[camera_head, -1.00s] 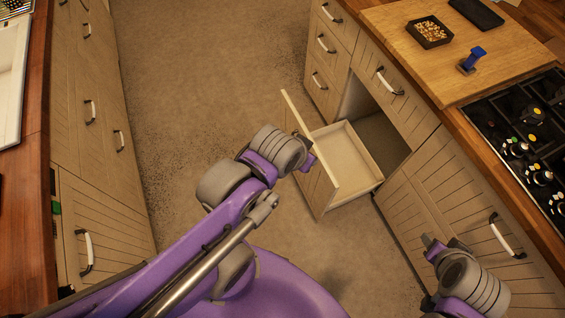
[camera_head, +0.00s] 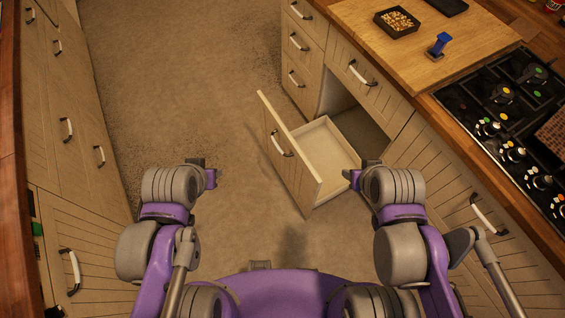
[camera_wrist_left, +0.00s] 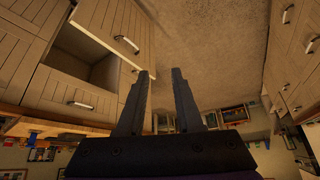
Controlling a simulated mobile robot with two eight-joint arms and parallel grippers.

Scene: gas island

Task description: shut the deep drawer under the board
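The deep drawer (camera_head: 291,154) under the board stands pulled out, its empty inside and its front with a dark-and-white handle visible. The cutting board (camera_head: 440,50) lies on the counter above. My left gripper (camera_head: 206,172) hangs over the floor, left of the drawer front and apart from it. In the left wrist view, its fingers (camera_wrist_left: 161,72) are spread with nothing between them, and the drawer front (camera_wrist_left: 108,24) shows at the upper left. My right gripper (camera_head: 356,172) is near the drawer's right side; whether it touches is unclear, and its finger gap is too small to judge.
A closed drawer (camera_head: 362,75) sits above the opening, with a stack of closed drawers (camera_head: 299,50) beyond. The hob (camera_head: 500,105) and a closed cabinet front (camera_head: 470,205) are at the right. Cabinets (camera_head: 75,130) line the left. The floor (camera_head: 190,80) between is clear.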

